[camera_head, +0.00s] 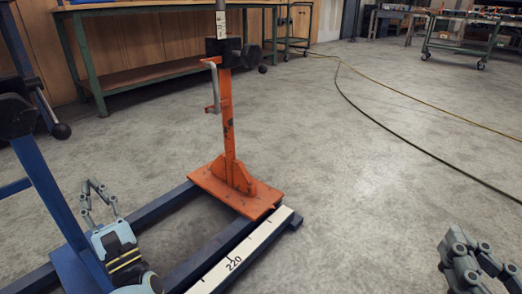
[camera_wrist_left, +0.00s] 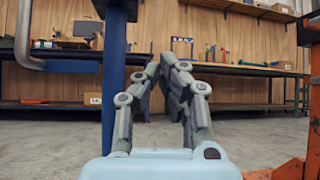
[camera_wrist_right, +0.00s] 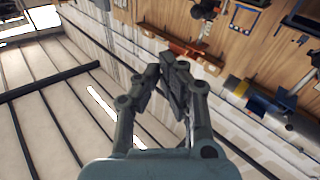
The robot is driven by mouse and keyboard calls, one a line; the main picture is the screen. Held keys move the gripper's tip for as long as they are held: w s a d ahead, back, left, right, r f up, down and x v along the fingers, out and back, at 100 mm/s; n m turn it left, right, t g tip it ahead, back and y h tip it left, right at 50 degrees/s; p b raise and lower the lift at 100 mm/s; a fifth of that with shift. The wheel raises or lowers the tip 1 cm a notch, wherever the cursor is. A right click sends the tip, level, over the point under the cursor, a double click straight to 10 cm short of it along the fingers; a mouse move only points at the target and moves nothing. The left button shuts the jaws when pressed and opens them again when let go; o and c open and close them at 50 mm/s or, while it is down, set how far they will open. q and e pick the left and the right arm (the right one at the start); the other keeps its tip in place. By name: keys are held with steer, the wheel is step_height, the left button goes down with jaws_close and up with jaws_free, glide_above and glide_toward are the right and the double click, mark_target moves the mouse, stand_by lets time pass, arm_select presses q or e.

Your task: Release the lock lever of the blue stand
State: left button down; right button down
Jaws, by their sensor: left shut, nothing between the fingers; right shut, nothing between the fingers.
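The blue stand (camera_head: 50,190) rises at the left edge of the head view. Its lock lever appears to be the slim dark rod ending in a black ball knob (camera_head: 61,131), hanging at a slant beside the post. My left gripper (camera_head: 93,184) is shut and empty, low and to the right of the blue post, below the knob and apart from it. In the left wrist view the blue post (camera_wrist_left: 115,60) stands just left of the shut fingers (camera_wrist_left: 167,62); the knob is not seen there. My right gripper (camera_head: 468,240) is shut and empty at the lower right, far from the stand.
An orange stand (camera_head: 229,130) with a crank handle stands on the same blue rail base (camera_head: 170,205), beside a white scale (camera_head: 245,255). A green-framed workbench (camera_head: 85,60) is behind. Cables (camera_head: 400,142) cross the otherwise open floor on the right.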

mark_target(49, 108)
arm_select(q)
steer(key=shift+s+r+n+g+y, duration=0.15)
steer(key=shift+n+g+y, duration=0.1)
steer(key=shift+n+y, duration=0.25)
steer(key=shift+w+r+n+g+y, duration=0.15)
steer(key=shift+n+g+y, duration=0.15)
steer(key=shift+n, duration=0.3)
arm_select(e)
steer(key=shift+a+r+t, duration=0.1)
steer(key=shift+r+t, duration=0.2)
steer(key=shift+r, duration=0.45)
arm_select(q)
steer(key=shift+s, duration=0.1)
